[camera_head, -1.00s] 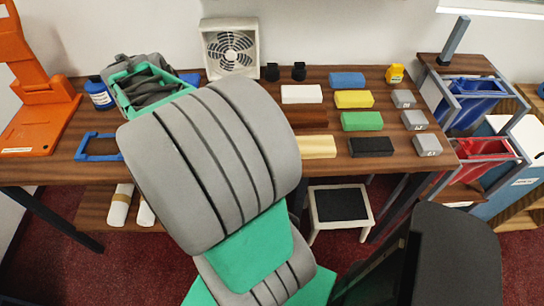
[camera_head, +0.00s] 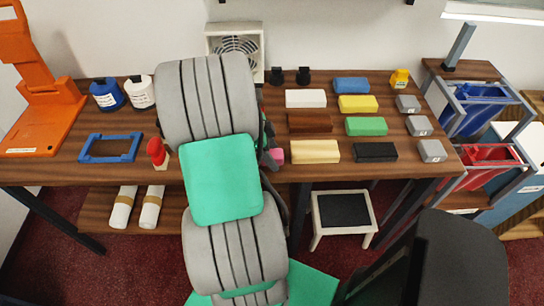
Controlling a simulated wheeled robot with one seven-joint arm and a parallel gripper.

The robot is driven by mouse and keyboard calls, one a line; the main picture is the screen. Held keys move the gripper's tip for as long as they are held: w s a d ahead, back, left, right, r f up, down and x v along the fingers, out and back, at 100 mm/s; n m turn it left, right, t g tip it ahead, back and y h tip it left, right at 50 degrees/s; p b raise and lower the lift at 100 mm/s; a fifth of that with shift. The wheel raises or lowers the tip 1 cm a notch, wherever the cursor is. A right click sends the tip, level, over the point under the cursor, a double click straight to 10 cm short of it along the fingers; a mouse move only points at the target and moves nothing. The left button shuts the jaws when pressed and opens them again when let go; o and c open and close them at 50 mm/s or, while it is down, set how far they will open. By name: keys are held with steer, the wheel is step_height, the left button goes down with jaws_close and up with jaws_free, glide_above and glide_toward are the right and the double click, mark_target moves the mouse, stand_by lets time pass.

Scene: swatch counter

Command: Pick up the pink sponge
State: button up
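A small pink block (camera_head: 277,156), which looks like the pink sponge, shows just right of my arm near the front of the wooden counter. Its left part is hidden behind my arm and gripper. A dark grey part of my gripper (camera_head: 267,158) shows right beside it, close to or touching it. The rest of my gripper is hidden behind my grey and green arm links. I cannot tell whether the fingers are open or closed, or whether the sponge is held.
Coloured blocks, including a cream one (camera_head: 315,151) and a brown one (camera_head: 310,122), lie to the right. A fan (camera_head: 236,42) stands behind. A red-topped item (camera_head: 156,151), blue frame (camera_head: 110,147) and bottles (camera_head: 107,94) are at left. A stool (camera_head: 344,212) stands below.

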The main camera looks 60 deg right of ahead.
jaws_close()
stand_by(0.5)
steer(key=shift+r, duration=0.5)
steer(key=a+r+b, duration=0.1)
steer(key=a+r, duration=1.1)
steer(key=a, duration=0.2)
steer(key=shift+w+b, duration=0.35)
